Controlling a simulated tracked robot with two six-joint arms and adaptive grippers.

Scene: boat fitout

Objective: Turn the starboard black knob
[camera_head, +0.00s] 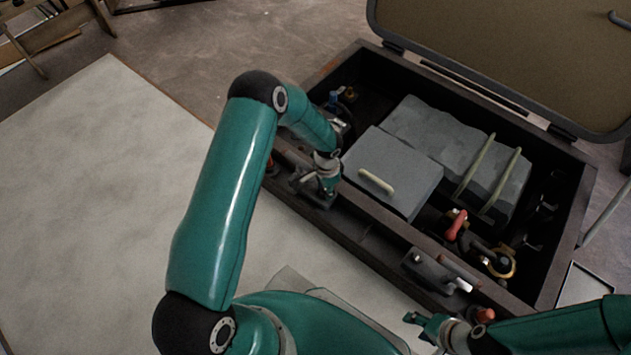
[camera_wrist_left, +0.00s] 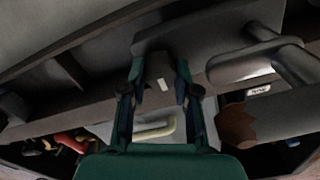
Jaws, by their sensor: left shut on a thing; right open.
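A black knob (camera_wrist_left: 159,75) with a small white mark sits on a dark plate (camera_wrist_left: 215,35) in the left wrist view. My left gripper (camera_wrist_left: 156,88) has its two fingers closed on either side of this knob. In the head view my left gripper (camera_head: 325,192) reaches down to the near rim of the open box, where its fingers and the arm hide the knob. My right gripper (camera_head: 434,326) is open and empty at the lower right, in front of the box. I cannot tell from the frames which knob counts as starboard.
The open dark box (camera_head: 375,220) holds grey blocks, a lid with a pale handle (camera_head: 376,181) and a red-handled valve (camera_head: 456,225). Another plate with a lever (camera_head: 437,271) sits on its near rim at right. The raised lid (camera_head: 510,55) stands behind. A pale panel (camera_head: 90,200) lies clear at left.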

